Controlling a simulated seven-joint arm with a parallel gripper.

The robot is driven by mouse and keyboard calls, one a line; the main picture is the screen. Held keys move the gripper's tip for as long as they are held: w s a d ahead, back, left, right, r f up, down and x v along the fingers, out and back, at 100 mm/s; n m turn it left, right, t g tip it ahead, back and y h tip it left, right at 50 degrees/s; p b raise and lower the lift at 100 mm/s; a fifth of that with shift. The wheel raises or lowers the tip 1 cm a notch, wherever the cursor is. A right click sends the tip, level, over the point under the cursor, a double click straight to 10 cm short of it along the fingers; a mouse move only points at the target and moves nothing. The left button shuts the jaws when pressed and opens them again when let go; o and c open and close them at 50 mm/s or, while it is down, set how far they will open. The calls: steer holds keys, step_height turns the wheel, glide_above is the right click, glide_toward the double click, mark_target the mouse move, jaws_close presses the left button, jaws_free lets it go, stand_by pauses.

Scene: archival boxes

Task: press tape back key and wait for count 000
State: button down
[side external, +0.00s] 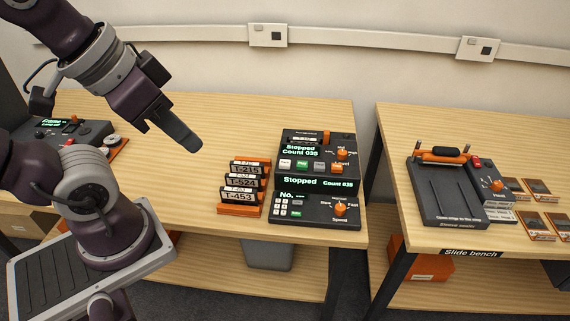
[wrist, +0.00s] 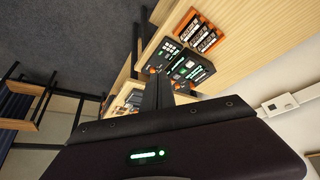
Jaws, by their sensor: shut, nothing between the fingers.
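The tape machine (side external: 318,143) stands near the right end of the left bench, dark with orange knobs and lit displays. Its displays read "Stopped Count 035", though the last digits are small. A row of keys, one lit green, lies under the upper display; I cannot read which is the tape back key. The machine also shows in the wrist view (wrist: 172,58), beyond my fingers. My gripper (side external: 193,146) is shut and empty, raised above the bench to the left of the machine and apart from it. Its fingers also show in the wrist view (wrist: 157,90).
An orange rack of labelled tapes (side external: 240,212) stands just left of the machine. Another device (side external: 70,131) with a green display is at the left. Across a gap, the slide bench (side external: 430,236) holds a dark device (side external: 445,195) and several slides. Bare wood lies behind the rack.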

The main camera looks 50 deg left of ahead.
steer(key=w+a+m+t+y, duration=0.1)
steer(key=w+a+m+y, duration=0.15)
steer(key=w+a, duration=0.65)
steer(key=m+t+h, duration=0.2)
steer(key=m+h, duration=0.2)
steer(key=m, duration=0.4)
glide_above(281, 163)
step_height(281, 163, down, 14)
steer(key=shift+d+f, duration=0.1)
step_height(281, 163, down, 9)
steer(key=shift+r, duration=0.1)
